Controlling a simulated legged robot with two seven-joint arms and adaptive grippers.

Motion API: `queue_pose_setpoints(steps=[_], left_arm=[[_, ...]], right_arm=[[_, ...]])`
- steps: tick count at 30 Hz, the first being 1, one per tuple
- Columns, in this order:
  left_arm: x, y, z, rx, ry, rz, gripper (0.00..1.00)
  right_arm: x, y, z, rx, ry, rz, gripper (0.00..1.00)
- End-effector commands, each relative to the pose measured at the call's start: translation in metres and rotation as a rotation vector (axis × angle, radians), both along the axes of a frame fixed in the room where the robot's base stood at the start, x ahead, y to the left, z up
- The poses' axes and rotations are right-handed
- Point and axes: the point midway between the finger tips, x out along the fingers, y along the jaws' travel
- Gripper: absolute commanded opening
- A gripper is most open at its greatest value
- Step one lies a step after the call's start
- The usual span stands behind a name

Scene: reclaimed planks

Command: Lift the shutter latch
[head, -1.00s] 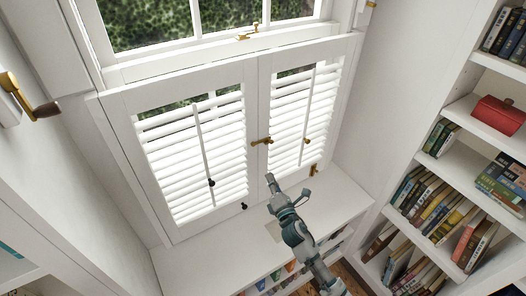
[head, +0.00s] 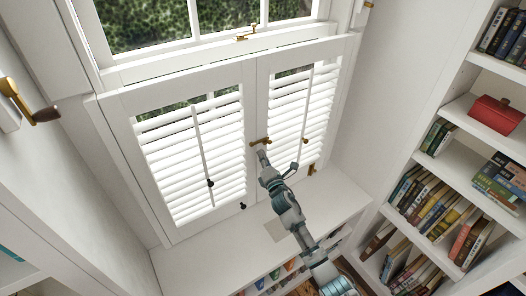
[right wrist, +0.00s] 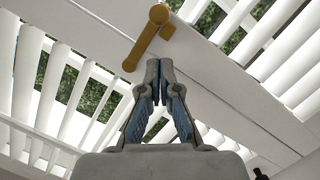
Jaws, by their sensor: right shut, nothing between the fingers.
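The brass shutter latch (head: 259,141) sits across the meeting stiles of the two white shutter panels. In the right wrist view the latch (right wrist: 148,38) shows as a round pivot with a bar slanting down to the left and a small catch beside it. My right gripper (head: 262,155) is just below the latch in the head view. In the right wrist view its fingertips (right wrist: 158,62) are together and empty, close under the latch bar; whether they touch it I cannot tell. The left shutter (head: 195,150) and right shutter (head: 300,120) are closed. My left gripper is not in view.
A white sill (head: 205,262) runs below the shutters. A brass crank with a dark knob (head: 30,108) is on the left wall. A bookshelf with a red box (head: 496,115) stands at right. Tilt rods (head: 203,150) and small knobs stick out from the shutters.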

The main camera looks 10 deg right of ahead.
Motion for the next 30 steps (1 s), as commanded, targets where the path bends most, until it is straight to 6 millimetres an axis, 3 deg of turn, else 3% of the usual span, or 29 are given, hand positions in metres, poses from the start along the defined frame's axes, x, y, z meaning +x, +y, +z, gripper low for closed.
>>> queue_pose_setpoints(steps=[1, 7, 30], left_arm=[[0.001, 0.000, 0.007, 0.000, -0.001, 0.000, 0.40], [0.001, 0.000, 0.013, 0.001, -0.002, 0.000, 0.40], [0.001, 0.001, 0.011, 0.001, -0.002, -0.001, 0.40]], right_arm=[[0.002, -0.007, 0.010, -0.002, -0.002, -0.001, 0.00], [0.006, -0.019, 0.017, -0.001, -0.001, 0.000, 0.00], [0.007, -0.021, 0.019, -0.056, -0.024, 0.001, 0.00]])
